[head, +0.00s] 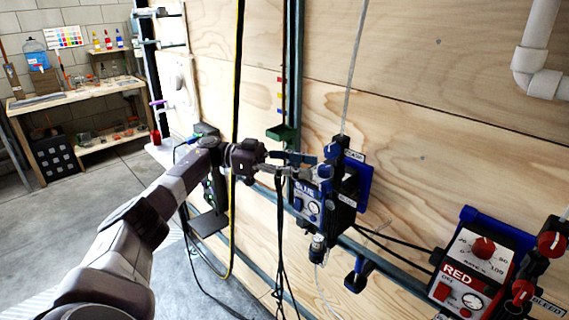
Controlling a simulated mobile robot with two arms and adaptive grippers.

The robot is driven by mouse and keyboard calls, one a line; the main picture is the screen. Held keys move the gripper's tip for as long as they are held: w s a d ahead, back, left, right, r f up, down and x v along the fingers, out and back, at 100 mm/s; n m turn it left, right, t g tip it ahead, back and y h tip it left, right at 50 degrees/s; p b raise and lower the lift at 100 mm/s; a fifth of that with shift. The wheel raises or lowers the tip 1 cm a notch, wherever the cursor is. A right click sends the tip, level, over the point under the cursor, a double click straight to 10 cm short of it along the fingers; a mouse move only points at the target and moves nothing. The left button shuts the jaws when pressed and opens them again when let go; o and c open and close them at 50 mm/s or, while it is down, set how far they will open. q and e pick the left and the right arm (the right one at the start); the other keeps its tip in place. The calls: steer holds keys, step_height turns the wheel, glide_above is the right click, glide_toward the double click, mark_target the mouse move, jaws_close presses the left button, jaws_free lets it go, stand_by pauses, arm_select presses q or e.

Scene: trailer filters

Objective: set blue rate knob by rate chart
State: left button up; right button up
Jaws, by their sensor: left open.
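The blue pump unit (343,213) is mounted on the wood wall at the centre, with a BLUE label and a small round gauge on its face. My left gripper (312,166) reaches in from the left and is open, its fingertips at the upper part of the unit's face. The blue rate knob is not clearly visible; the fingers cover that area. I cannot tell whether they touch it. A chart with coloured squares (63,37) hangs on the far left wall, too small to read. My right gripper is not in view.
A red pump unit (465,275) with a red dial is at the lower right. Black cables and a yellow-black hose hang near my left gripper. A green tray (282,133) is above it. A wooden workbench (75,93) stands at the far left, with open floor before it.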

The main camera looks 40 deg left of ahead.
arm_select(q)
steer(key=v, duration=0.6)
steer(key=shift+a, duration=0.3)
steer(key=shift+s, duration=0.1)
